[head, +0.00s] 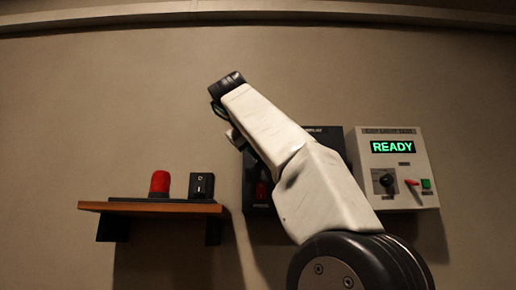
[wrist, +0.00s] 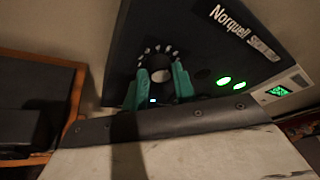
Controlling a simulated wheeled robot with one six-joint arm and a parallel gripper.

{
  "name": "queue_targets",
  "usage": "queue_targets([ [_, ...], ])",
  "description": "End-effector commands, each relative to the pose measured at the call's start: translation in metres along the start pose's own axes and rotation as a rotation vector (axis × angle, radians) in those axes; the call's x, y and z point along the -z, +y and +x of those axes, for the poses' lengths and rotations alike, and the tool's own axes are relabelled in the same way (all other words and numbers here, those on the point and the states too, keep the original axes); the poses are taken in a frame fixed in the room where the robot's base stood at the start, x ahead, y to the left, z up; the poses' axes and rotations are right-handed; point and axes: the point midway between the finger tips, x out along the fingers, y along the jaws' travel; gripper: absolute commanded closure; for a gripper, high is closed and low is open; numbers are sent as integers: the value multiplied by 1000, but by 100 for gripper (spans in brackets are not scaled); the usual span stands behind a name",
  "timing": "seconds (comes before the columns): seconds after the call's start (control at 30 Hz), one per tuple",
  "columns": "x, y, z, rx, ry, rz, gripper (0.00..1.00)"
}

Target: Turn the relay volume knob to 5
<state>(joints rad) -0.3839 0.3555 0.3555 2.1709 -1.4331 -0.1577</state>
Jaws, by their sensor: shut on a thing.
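In the wrist view a knob (wrist: 160,76) with a pale cap sits on a dark panel (wrist: 195,45) marked "Norquell". A ring of pale marks curves around the knob's far side; their numbers are too small to read. The two teal fingers of my gripper (wrist: 161,83) are shut on the knob, one on each side. I cannot tell which mark the knob points at. In the head view the dark panel (head: 331,134) is largely hidden behind my arm, and the knob is hidden.
Two green lights (wrist: 231,82) glow on the panel. At its right is a pale box (head: 411,165) with a "READY" display (head: 393,147), a black knob (head: 385,181), a red lever (head: 411,183) and a green button (head: 426,184). A wooden shelf (head: 150,208) at left holds a red object (head: 160,182) and a black switch (head: 202,185).

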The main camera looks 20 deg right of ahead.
Motion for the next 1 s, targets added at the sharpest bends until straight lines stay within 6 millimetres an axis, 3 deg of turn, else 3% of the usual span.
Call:
queue_targets([
  [0.07, 1, 2, 1, -2, 7, -2, 95],
  [0.1, 1, 2, 1, -2, 7, -2, 67],
  [0.17, 1, 2, 1, -1, 7, -2, 51],
  [0.53, 0, 1, -6, -2, 1, -2, 51],
  [1.0, 0, 1, -73, -2, 3, -2, 51],
])
